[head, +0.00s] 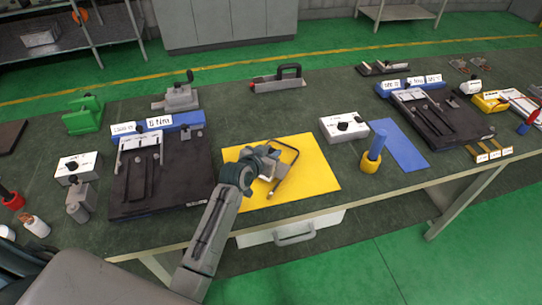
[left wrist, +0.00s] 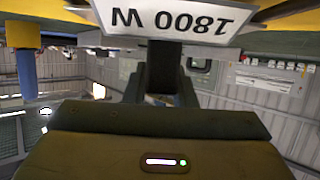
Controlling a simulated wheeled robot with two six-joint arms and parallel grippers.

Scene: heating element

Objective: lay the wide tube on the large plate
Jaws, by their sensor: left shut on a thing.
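My left gripper (head: 266,164) is over the yellow mat (head: 318,176), shut on a thin bent metal tube (head: 297,153) with a wide U shape. I take this as the wide tube. In the left wrist view, the gripper (left wrist: 161,50) is just below a white tag (left wrist: 165,18) reading "1800 W", seen upside down. I cannot tell whether the tube touches the mat. A dark plate (head: 178,188) with slots lies left of the mat. Another dark plate (head: 446,122) lies at the right; the left one looks larger in the picture. My right gripper is not in view.
A blue post (head: 377,144) in a yellow base stands right of the mat, beside a flat blue sheet (head: 400,148). A white box (head: 344,127) is behind them. A green block (head: 83,117) and a grey clamp (head: 178,97) stand at the back left.

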